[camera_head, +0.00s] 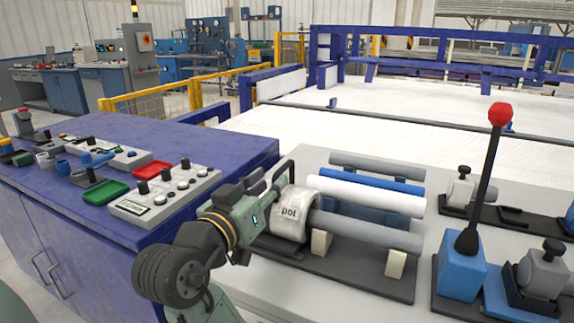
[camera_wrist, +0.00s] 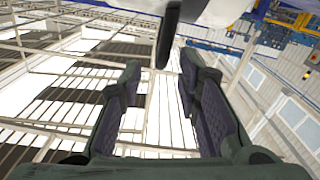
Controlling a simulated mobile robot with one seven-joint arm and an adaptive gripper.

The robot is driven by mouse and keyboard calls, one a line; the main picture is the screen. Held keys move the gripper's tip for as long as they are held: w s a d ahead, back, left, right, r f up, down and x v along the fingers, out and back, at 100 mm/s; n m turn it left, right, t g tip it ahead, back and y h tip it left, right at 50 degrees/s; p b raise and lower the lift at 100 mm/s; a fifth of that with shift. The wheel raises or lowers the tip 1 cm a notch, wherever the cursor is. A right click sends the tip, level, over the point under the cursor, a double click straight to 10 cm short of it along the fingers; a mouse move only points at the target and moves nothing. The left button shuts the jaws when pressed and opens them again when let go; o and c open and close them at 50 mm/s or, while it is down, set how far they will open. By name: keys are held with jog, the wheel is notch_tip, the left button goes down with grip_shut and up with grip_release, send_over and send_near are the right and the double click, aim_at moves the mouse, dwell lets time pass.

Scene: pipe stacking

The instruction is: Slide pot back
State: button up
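The white pot (camera_head: 291,218), a short cylinder with dark lettering, sits at the left end of the front grey pipe (camera_head: 366,232) on the dark rack (camera_head: 345,272). My gripper (camera_head: 268,188) is at the pot's left side and hides part of it. In the wrist view, the two dark fingers of my gripper (camera_wrist: 160,85) are apart with nothing clamped between them. A dark bar (camera_wrist: 168,36), seemingly the pot's handle, hangs just beyond and between the fingertips. A white surface (camera_wrist: 215,10) at the top edge seems to be the pot. Contact cannot be told.
Behind the front pipe lie a white pipe (camera_head: 366,195), a blue pipe (camera_head: 372,181) and another grey pipe (camera_head: 377,167). A blue lever base (camera_head: 459,265) with a tall red-knobbed lever (camera_head: 487,165) stands to the right. A button box (camera_head: 165,195) is on the purple cabinet at left.

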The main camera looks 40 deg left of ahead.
aim_at(278, 174)
jog(key=p+x, duration=0.1)
jog(key=x, duration=0.6)
jog(key=shift+w, duration=0.15)
jog(key=shift+c, duration=0.5)
grip_shut()
jog(key=shift+a, duration=0.1)
